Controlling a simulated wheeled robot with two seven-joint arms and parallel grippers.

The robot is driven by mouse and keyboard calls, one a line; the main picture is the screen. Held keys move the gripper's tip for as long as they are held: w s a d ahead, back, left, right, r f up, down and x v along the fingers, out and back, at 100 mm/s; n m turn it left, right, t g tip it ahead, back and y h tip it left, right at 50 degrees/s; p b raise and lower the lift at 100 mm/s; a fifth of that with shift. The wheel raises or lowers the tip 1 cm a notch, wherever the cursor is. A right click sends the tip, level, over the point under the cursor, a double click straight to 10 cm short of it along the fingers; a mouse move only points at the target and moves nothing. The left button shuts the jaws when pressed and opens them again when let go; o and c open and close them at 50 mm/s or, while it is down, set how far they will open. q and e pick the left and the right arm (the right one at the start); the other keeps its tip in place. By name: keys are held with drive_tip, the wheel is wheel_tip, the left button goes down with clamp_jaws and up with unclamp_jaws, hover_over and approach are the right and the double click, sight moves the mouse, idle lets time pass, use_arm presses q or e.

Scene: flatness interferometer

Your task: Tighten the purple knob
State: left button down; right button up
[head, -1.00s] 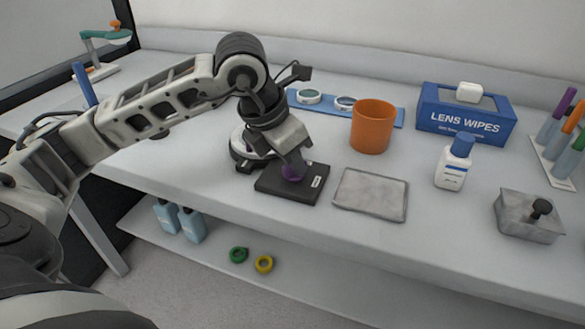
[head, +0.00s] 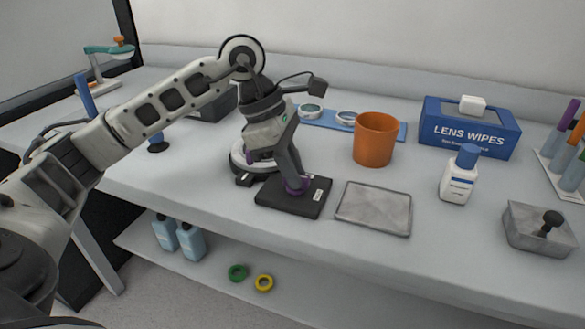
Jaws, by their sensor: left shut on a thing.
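The purple knob (head: 297,187) sits on top of a flat black box (head: 284,203) with a small white label, near the table's front edge. My left gripper (head: 296,181) points down over the knob and is shut on it; the fingers hide part of the knob. A round white-and-black instrument base (head: 239,160) stands just behind the black box, partly hidden by my left gripper. My right gripper is not in view.
A grey flat plate (head: 374,208) lies right of the black box. Behind stand an orange cup (head: 375,140), a blue mat (head: 325,119) with round lenses, and a lens wipes box (head: 468,128).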

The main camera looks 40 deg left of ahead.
use_arm(q)
drive_tip(key=shift+r+m, duration=0.1)
drive_tip(key=shift+m, duration=0.4)
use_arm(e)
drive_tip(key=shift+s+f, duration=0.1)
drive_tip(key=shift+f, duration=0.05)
use_arm(q)
drive_tip(key=c, duration=1.4)
unclamp_jaws()
drive_tip(key=p+v, duration=0.2)
drive_tip(key=v, duration=1.4)
drive_tip(key=shift+w, duration=0.3)
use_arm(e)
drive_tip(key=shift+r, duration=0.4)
use_arm(q)
drive_tip(key=shift+a, duration=0.1)
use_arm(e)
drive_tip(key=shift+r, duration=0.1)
